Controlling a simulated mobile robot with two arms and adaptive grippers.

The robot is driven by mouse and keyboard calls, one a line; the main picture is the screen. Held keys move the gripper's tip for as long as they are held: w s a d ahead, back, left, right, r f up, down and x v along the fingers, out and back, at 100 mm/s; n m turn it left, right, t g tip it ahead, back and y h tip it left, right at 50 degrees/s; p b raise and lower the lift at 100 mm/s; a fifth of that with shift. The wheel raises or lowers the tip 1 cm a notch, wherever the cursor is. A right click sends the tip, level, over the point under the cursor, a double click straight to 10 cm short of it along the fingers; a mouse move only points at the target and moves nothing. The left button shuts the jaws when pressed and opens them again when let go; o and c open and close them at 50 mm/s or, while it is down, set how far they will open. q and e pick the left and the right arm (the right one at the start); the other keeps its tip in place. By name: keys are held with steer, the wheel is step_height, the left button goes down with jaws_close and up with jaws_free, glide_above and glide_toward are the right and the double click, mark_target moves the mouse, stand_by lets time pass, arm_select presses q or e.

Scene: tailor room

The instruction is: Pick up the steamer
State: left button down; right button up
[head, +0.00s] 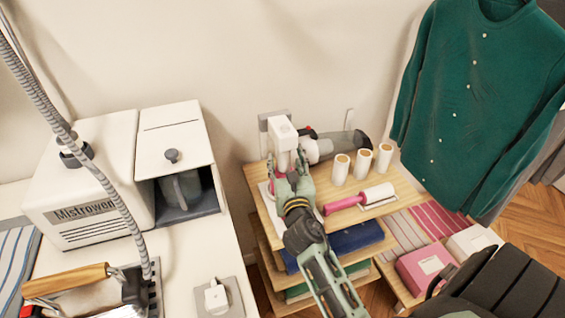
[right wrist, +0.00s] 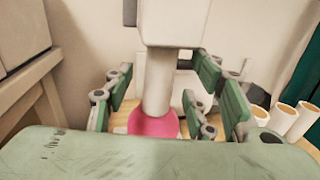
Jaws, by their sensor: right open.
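The steamer (head: 282,132) is a white upright appliance with a boxy head on a narrower neck. It stands at the back left of the small wooden shelf. In the right wrist view the steamer (right wrist: 157,85) shows its white neck and a pink rounded part at the bottom; the top of its head is cut off. My right gripper (head: 287,178) is at the steamer, in front of it. In the wrist view my right gripper (right wrist: 162,95) is open, with its fingers on both sides of the neck and gaps visible. My left gripper is not in view.
A white Mistrowen machine (head: 85,190) stands on the left table. A green cardigan (head: 475,90) hangs at the right.

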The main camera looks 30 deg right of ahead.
steer(key=x, duration=0.2)
steer(key=shift+w+d, duration=0.15)
steer(key=shift+w, duration=0.2)
steer(key=shift+w+d+f, duration=0.1)
steer(key=shift+w, duration=0.15)
steer(key=shift+c, duration=0.5)
steer(key=c, duration=0.9)
jaws_close()
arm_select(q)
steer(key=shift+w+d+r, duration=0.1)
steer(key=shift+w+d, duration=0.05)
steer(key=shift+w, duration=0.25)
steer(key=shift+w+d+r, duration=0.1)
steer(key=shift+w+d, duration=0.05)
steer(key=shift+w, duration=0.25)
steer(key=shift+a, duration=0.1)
arm_select(e)
steer(key=shift+r, duration=0.25)
